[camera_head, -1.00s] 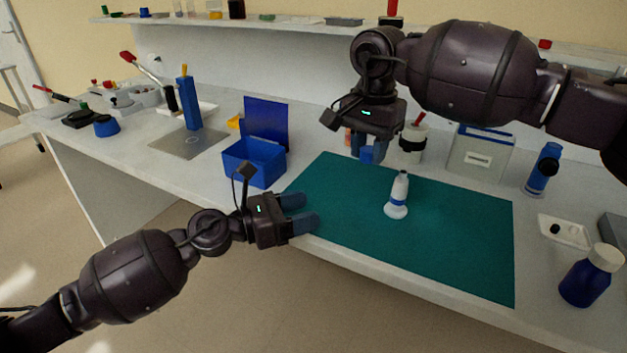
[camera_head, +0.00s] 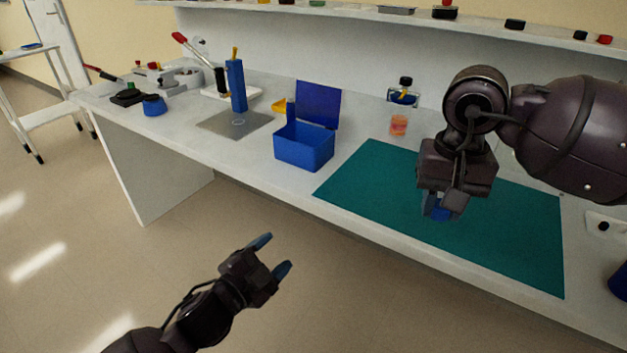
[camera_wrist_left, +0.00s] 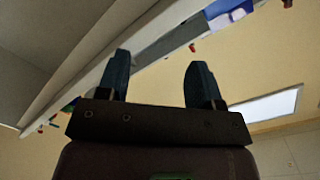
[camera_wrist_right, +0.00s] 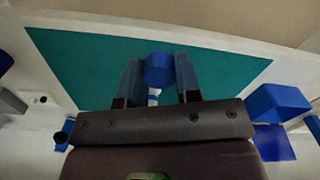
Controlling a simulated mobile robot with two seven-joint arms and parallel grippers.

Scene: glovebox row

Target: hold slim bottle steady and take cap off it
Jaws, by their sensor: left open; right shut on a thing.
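My right gripper (camera_head: 438,212) is low over the teal mat (camera_head: 520,235) and shut on a small round blue thing that looks like the cap (camera_wrist_right: 158,68). In the right wrist view it sits between the two fingertips. A small white patch (camera_wrist_right: 154,92) shows between the fingers just below it. This may be part of the slim bottle, but I cannot tell whether the two touch. The head view does not show the bottle clearly; my right gripper covers that part of the mat. My left gripper (camera_head: 275,255) is open and empty over the floor, in front of the bench.
A blue box (camera_head: 304,150) with its lid up stands left of the mat. An orange jar (camera_head: 398,125) stands behind the mat. A blue stand (camera_head: 237,85) on a grey plate is further left. The mat's left part is clear.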

